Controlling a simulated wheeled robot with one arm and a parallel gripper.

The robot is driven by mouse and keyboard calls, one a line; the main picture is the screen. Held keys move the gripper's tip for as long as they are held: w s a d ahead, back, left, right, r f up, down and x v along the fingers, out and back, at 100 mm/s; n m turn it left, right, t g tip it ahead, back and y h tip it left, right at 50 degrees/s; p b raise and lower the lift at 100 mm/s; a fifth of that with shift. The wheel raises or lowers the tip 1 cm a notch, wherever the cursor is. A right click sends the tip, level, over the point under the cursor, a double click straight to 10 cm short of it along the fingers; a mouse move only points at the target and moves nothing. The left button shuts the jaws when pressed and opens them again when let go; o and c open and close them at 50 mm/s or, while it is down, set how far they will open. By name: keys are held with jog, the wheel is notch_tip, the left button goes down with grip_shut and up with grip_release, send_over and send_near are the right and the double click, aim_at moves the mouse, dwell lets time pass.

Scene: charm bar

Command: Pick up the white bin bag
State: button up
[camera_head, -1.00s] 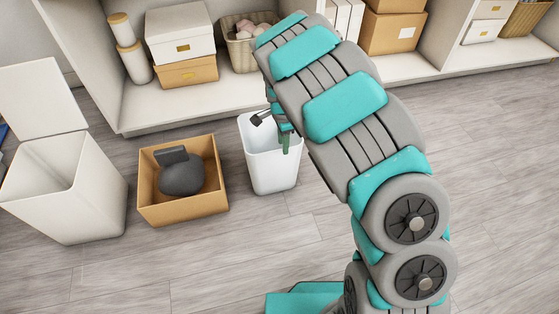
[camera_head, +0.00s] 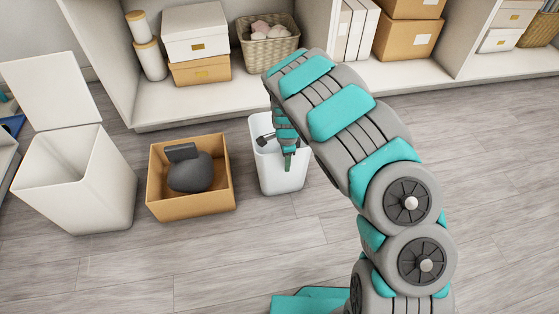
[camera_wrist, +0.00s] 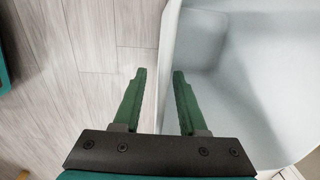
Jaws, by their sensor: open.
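The small white bin (camera_head: 284,178) stands upright on the floor, left of my arm. I cannot make out a separate white bin bag; any liner is not distinguishable from the bin. My gripper (camera_head: 288,160) is at this bin in the head view, pointing down, its tips small there. In the wrist view my gripper (camera_wrist: 158,72) is open with two green fingers apart. The pale bin's wall edge (camera_wrist: 168,50) runs between them, with the left finger over the floor and the right finger over the bin's inside. I cannot tell whether either finger touches it.
A cardboard box (camera_head: 195,207) holding a dark grey kettlebell-like object (camera_head: 190,173) stands left of the bin. A larger white bin with a raised lid (camera_head: 100,205) is farther left. A shelf (camera_head: 200,100) with boxes runs behind. Floor in front is clear.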

grip_shut()
dwell(1.4)
